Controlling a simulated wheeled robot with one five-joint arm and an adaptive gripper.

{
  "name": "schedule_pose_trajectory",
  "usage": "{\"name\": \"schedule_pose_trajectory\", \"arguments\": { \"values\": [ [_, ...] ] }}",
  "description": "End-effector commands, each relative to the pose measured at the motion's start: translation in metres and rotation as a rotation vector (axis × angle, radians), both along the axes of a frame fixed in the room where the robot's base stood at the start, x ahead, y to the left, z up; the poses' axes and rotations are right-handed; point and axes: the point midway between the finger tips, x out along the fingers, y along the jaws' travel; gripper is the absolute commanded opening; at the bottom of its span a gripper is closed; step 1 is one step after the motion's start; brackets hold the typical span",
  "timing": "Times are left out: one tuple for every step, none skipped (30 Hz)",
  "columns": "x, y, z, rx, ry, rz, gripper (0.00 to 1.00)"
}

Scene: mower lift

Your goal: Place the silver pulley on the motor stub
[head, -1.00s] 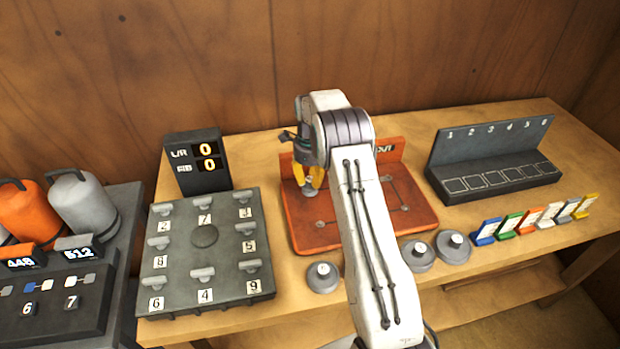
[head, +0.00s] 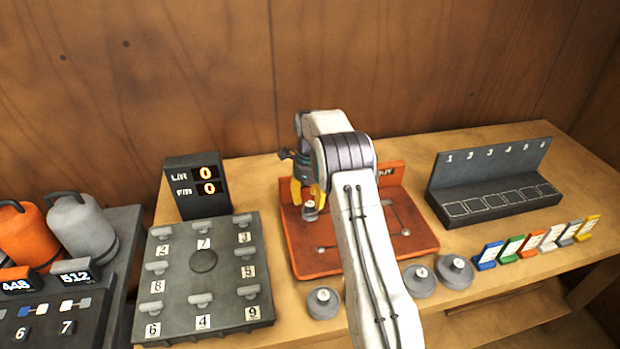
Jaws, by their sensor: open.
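An orange-red board (head: 315,262) with an upright back panel stands in the middle of the bench. My gripper (head: 313,198) has yellow fingers and hangs over the board's back left part. It is open. A small grey round piece (head: 310,212) shows just below the fingertips, over the board. I cannot tell whether it is the silver pulley, the motor stub or both, or whether the fingers touch it. Three grey pulley-like discs lie on the bench in front of the board: a left one (head: 323,302), a middle one (head: 419,281) and a right one (head: 454,272). My arm hides part of the board.
A dark numbered panel (head: 204,261) with several knobs and a display (head: 196,185) reading 0 and 0 stand left. A black slotted rack (head: 492,190) stands back right, with several coloured cards (head: 533,240) before it. Canisters (head: 82,230) stand far left.

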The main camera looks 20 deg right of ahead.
Motion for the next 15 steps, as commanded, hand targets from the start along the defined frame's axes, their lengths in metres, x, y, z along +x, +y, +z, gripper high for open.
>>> {"name": "schedule_pose_trajectory", "arguments": {
  "values": [
    [0.001,0.0,0.009,-0.001,-0.006,0.0,0.44],
    [0.001,0.0,0.015,-0.002,-0.006,0.0,0.44],
    [0.001,0.0,0.022,-0.001,-0.006,0.0,0.44],
    [0.001,0.0,0.027,-0.002,-0.006,0.0,0.44],
    [0.001,0.0,0.033,-0.001,-0.006,0.0,0.44],
    [0.001,0.0,0.04,-0.001,-0.006,0.0,0.44],
    [0.001,0.0,0.045,-0.001,-0.006,0.0,0.44],
    [0.001,0.0,0.05,-0.001,-0.006,0.0,0.44],
    [0.001,0.0,0.056,-0.001,-0.004,0.0,0.44],
    [0.001,0.0,0.061,-0.001,-0.004,0.0,0.44],
    [0.001,0.0,0.065,-0.001,-0.004,0.0,0.44],
    [0.001,0.0,0.071,-0.001,-0.004,0.0,0.44],
    [0.0,0.0,0.075,-0.001,-0.004,0.0,0.44],
    [0.001,0.0,0.078,-0.001,-0.004,0.0,0.44],
    [0.001,0.0,0.082,-0.001,-0.004,0.0,0.44]
  ]
}}
